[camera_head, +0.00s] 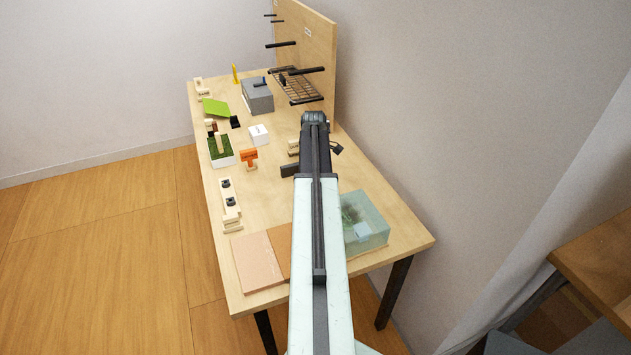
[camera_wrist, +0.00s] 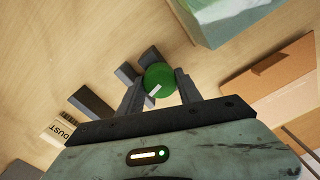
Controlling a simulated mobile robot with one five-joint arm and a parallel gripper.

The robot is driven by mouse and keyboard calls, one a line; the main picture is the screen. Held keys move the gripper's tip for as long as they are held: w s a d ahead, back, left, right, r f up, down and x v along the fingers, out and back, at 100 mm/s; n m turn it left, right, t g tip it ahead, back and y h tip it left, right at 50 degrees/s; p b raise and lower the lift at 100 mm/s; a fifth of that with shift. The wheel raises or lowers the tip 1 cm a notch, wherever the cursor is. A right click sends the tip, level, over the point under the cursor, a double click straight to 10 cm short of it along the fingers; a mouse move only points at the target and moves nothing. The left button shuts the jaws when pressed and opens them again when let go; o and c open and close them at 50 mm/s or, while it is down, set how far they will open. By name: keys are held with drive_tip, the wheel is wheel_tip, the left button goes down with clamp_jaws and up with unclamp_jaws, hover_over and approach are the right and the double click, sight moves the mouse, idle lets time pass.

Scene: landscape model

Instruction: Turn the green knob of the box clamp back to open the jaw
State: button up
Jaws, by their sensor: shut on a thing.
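The green knob (camera_wrist: 158,72) of the box clamp is round with a small white mark on top. It shows in the wrist view between the two grey fingers of my gripper (camera_wrist: 159,84), which is shut on it. Dark grey clamp parts (camera_wrist: 150,58) show behind and beside the knob. A separate dark grey bar (camera_wrist: 92,103) lies to the left. In the head view my arm hides the knob and the fingers; a dark block (camera_head: 290,170), seemingly part of the clamp, sticks out at the arm's left. The jaw gap is not clear.
A clear greenish box (camera_head: 366,222) stands right of my arm on the wooden table (camera_head: 265,205). A tan board (camera_head: 257,262) lies at the near edge. A grey box (camera_head: 257,96), an orange piece (camera_head: 248,157) and a green-topped block (camera_head: 221,150) stand farther left. A pegboard (camera_head: 308,45) rises behind.

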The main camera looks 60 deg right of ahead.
drive_tip(key=shift+s+n, duration=0.2)
drive_tip(key=shift+n, duration=0.4)
drive_tip(key=o, duration=1.4)
drive_tip(key=shift+c, duration=0.2)
drive_tip(key=shift+w, duration=0.1)
wheel_tip(320, 180, up, 8)
drive_tip(key=p, duration=0.8)
drive_tip(key=shift+r, duration=0.1)
